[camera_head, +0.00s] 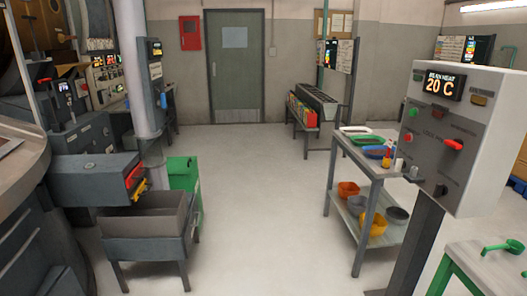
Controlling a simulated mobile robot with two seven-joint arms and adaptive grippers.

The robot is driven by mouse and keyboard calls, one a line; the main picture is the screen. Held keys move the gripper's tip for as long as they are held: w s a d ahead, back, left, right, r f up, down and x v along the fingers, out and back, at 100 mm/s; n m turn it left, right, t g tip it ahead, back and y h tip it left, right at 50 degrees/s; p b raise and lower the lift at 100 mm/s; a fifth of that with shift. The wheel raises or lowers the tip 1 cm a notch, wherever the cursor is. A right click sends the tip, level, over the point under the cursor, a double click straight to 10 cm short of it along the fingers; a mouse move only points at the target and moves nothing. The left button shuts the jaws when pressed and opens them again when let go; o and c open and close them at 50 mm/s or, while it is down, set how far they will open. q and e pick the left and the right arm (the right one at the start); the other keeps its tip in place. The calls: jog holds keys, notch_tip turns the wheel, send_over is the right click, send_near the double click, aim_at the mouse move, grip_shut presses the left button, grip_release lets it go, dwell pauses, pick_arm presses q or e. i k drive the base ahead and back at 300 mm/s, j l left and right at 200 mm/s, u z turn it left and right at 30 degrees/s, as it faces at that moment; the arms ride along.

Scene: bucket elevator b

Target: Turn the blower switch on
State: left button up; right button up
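A white and grey control panel (452,135) stands close on the right, on a dark post. It has a lit display (439,87) reading 20 C, a red lever (453,144), a green button (413,112), a red button (408,137) and black knobs. Another panel (104,78) with lit displays and small red controls is at the far left. The labels are too small to read, so I cannot tell which control is the blower switch or its position. Neither of my grippers shows in the head view.
A two-shelf cart (372,172) with coloured bowls stands left of the near panel. A green-framed table (490,268) with a green scoop (504,246) is at bottom right. Dark machinery and a grey bin (148,222) fill the left. The middle floor is clear up to a green door (235,68).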

aim_at(169, 113)
jog(key=i, duration=1.65)
jog(key=i+l+u, duration=0.1)
jog(key=i, duration=0.4)
jog(key=i+l+u, duration=0.1)
jog(key=i, duration=0.4)
jog(key=i+l+u, duration=0.1)
jog(key=i, duration=0.4)
jog(key=l, duration=0.1)
